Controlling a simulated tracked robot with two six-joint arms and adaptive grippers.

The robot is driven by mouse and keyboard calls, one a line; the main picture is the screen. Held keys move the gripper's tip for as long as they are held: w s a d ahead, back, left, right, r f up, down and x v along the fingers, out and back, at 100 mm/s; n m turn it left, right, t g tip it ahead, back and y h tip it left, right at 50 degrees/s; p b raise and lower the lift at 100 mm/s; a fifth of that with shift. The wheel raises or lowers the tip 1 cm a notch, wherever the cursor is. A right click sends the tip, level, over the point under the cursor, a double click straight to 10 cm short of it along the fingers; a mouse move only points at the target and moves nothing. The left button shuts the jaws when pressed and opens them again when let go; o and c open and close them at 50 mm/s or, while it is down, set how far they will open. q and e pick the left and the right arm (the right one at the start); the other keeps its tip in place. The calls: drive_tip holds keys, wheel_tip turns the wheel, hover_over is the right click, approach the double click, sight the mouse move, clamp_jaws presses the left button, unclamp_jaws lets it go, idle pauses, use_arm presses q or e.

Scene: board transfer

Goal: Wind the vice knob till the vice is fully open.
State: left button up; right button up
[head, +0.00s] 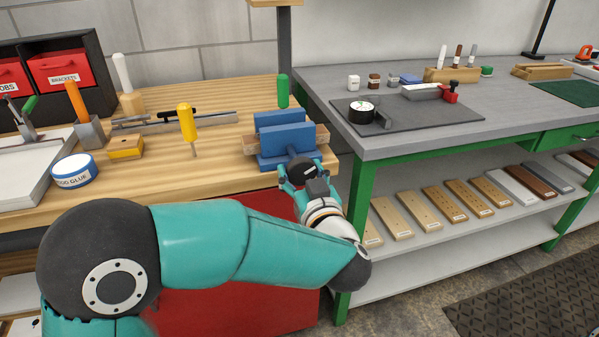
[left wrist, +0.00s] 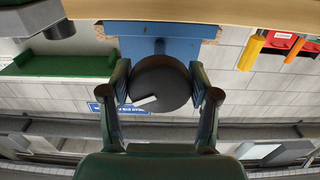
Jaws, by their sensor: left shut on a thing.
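The blue vice (head: 285,148) sits at the front right edge of the wooden bench, with a wooden piece (head: 315,134) showing at its sides between the blue jaws. Its dark round knob (head: 303,170) faces front; in the left wrist view the knob (left wrist: 160,88) has a white mark pointing to the lower left. My left gripper (head: 300,182) reaches the knob from the front. In the left wrist view its fingers (left wrist: 160,80) stand on both sides of the knob, shut on it. How far apart the jaws are is hard to judge. My right gripper is not in view.
A yellow-handled screwdriver (head: 185,122), a green-handled tool (head: 283,90) and a blue-and-white glue tin (head: 74,171) stand on the bench. A grey table (head: 500,115) with a green frame stands to the right, boards on its lower shelf.

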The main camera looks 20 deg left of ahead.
use_arm(q)
drive_tip(key=n+b, duration=0.1)
drive_tip(key=n, duration=0.1)
drive_tip(key=n+b, duration=0.1)
drive_tip(key=b, duration=0.1)
drive_tip(key=shift+f+n, duration=0.2)
drive_tip(key=shift+n, duration=0.2)
drive_tip(key=n+b, duration=0.2)
drive_tip(key=shift+n, duration=0.4)
drive_tip(key=n+b, duration=0.3)
drive_tip(key=shift+w+d, duration=0.1)
drive_tip(key=shift+r+n+b, duration=0.15)
drive_tip(key=shift+n+b, duration=0.65)
drive_tip(key=shift+n, duration=0.5)
drive_tip(key=o, duration=1.2)
drive_tip(key=shift+c, duration=0.2)
